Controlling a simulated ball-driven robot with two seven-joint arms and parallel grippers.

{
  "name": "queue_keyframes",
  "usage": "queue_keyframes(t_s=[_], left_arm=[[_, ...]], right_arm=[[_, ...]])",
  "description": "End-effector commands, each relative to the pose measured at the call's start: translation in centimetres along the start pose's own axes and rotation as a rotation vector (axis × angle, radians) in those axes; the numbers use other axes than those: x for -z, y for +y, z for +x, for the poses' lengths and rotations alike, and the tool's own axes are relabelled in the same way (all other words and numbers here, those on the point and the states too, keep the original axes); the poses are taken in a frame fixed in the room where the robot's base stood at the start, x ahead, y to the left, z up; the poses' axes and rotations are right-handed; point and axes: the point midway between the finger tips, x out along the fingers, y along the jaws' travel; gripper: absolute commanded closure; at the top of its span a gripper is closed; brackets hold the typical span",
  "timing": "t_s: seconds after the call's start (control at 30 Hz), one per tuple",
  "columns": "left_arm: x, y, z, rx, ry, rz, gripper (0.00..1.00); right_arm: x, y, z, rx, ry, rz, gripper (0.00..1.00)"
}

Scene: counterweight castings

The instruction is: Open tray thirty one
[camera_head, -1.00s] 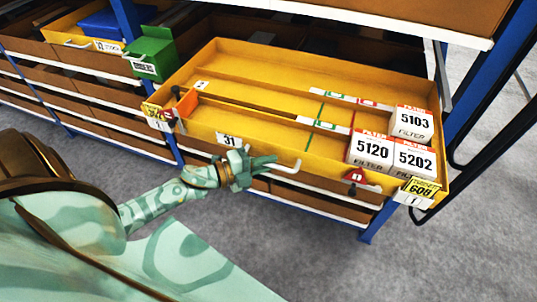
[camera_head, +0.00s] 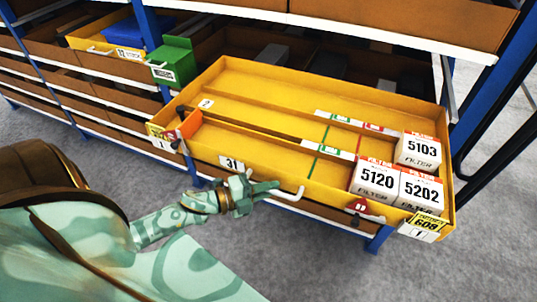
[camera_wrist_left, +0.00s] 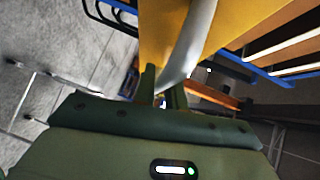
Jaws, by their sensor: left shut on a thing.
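The yellow tray (camera_head: 290,158) with the label 31 (camera_head: 231,163) on its front is pulled out from the shelf. It has a pale bar handle (camera_head: 288,195) on its front face. My left gripper (camera_head: 262,189) is at this handle and shut on it. In the left wrist view the handle (camera_wrist_left: 192,45) passes between the two fingers of the left gripper (camera_wrist_left: 164,92). Filter boxes 5120 (camera_head: 375,180), 5202 (camera_head: 419,190) and 5103 (camera_head: 418,150) stand at the tray's right end. My right gripper is not seen.
A green bin (camera_head: 174,61) hangs at the tray's back left, beside a blue post (camera_head: 148,22). Another yellow tray (camera_head: 88,36) with a blue item stands further left. A red tag (camera_head: 360,206) is on the tray front. Grey floor in front is clear.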

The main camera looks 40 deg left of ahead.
Motion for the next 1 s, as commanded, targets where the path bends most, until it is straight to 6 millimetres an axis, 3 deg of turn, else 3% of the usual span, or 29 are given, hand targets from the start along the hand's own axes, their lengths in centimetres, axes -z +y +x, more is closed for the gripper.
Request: queue_keyframes(t_s=[0.1,0.13,0.2,0.73,0.87,1.0], left_arm=[[0.0,0.1,0.0,-0.003,-0.001,0.000,1.00],[0.0,0.1,0.0,-0.003,-0.001,0.000,0.85],[0.0,0.1,0.0,-0.002,-0.001,0.000,0.66],[0.0,0.1,-0.7,-0.002,-0.001,0.000,0.66],[0.0,0.2,-2.9,-0.004,-0.001,-0.001,0.66],[0.0,0.3,-6.7,-0.007,-0.002,-0.003,0.66]], right_arm=[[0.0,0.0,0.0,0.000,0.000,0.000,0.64],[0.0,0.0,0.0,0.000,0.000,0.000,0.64],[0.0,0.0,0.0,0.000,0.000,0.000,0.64],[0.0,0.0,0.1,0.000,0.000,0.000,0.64],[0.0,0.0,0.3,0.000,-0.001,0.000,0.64],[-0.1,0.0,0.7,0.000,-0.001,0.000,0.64]])
